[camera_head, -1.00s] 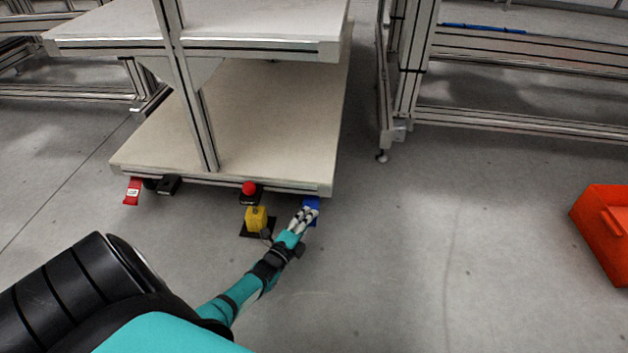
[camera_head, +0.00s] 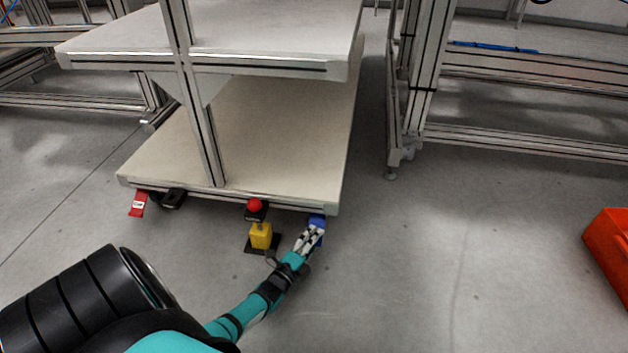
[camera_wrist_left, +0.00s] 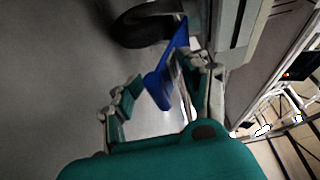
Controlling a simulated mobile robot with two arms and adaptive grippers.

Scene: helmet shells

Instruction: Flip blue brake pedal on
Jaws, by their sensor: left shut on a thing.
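The blue brake pedal (camera_head: 319,221) sticks out under the front right corner of the cart's lower shelf. In the left wrist view the blue pedal (camera_wrist_left: 168,72) lies between the two fingers, beside a dark wheel (camera_wrist_left: 143,25). My left gripper (camera_head: 311,238) reaches it from the front and is shut on it. In the wrist view the left gripper (camera_wrist_left: 160,92) has one finger close along the pedal's right side; the contact of the other finger is hard to make out. My right gripper is not in view.
The cart's lower shelf (camera_head: 270,150) hangs just above the pedal. A red pedal (camera_head: 138,204) is at the left corner. An orange bin (camera_head: 610,250) is far right, with clear floor between.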

